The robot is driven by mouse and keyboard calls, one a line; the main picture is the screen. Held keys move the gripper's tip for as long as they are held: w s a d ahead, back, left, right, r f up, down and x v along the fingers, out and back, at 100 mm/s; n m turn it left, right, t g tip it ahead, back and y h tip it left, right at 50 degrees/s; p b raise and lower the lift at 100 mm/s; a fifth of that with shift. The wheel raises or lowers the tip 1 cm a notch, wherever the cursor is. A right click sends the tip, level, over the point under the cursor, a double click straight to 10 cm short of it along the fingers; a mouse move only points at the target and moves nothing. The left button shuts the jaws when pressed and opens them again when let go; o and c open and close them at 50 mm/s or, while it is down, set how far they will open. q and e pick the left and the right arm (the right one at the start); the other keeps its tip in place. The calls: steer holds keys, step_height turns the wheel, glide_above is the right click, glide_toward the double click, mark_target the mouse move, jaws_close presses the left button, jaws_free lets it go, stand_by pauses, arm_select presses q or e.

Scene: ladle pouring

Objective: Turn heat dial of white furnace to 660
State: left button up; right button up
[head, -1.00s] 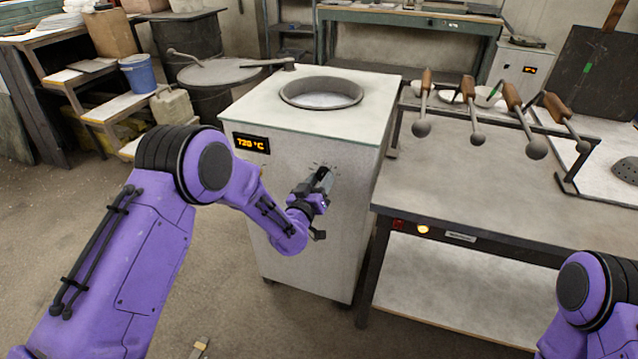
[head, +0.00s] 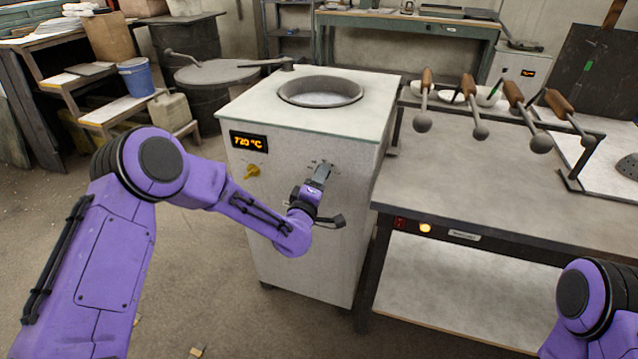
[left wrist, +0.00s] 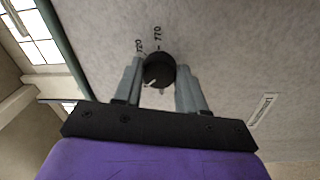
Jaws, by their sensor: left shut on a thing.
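The white furnace (head: 300,245) stands in the middle of the head view, with an open round crucible mouth (head: 320,93) on top. Its orange display (head: 249,141) reads 720 °C. My left gripper (head: 321,172) is at the furnace's front panel and hides most of the heat dial there. In the left wrist view the black heat dial (left wrist: 159,69) sits between the two fingers of my left gripper (left wrist: 160,76), which is shut on it. Marks 720 and 770 show beside the dial, which has a white pointer line. My right gripper is out of view.
A yellow knob (head: 253,171) is on the furnace front, left of my left gripper. A grey workbench (head: 470,175) stands to the right, with several wooden-handled ladles (head: 513,95) on a rack. Drums and a blue bucket (head: 137,77) stand at back left.

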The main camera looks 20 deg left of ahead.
arm_select(q)
steer(key=shift+n+y+b, duration=0.5)
steer(key=shift+n+b, duration=1.65)
steer(key=shift+n, duration=2.85)
steer(key=shift+r, duration=0.1)
steer(key=o, duration=1.1)
steer(key=shift+c, duration=0.2)
steer(key=shift+s, duration=0.15)
steer(key=s, duration=1)
steer(key=shift+s+f, duration=0.15)
steer(key=shift+f, duration=0.05)
steer(key=shift+d, duration=0.1)
